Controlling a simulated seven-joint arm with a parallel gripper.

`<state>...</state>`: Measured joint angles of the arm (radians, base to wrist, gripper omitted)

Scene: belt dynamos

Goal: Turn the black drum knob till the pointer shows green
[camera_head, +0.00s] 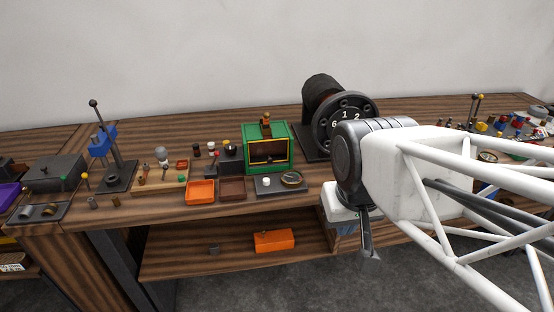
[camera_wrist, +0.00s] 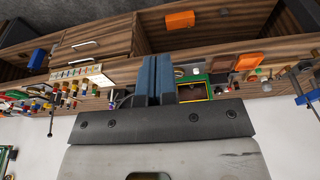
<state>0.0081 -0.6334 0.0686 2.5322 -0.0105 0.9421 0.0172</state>
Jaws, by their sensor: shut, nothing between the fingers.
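A black drum (camera_head: 345,118) with a round face carrying white digits, of which 6, 1 and 2 show, stands at the back of the bench in the head view. My arm covers its lower right part. No pointer or green mark can be made out on it. My gripper (camera_head: 368,250) points down in front of the bench's front edge, nearer than the drum and apart from it. In the wrist view my gripper's blue fingers (camera_wrist: 158,78) are together with nothing between them. The drum is not clearly seen there.
A green box (camera_head: 281,132) with a dark window stands left of the drum. In front of it are a plate with a white button and small gauge (camera_head: 291,178), and an orange tray (camera_head: 200,187). An orange bin (camera_head: 273,240) sits on the lower shelf. Small parts crowd both sides.

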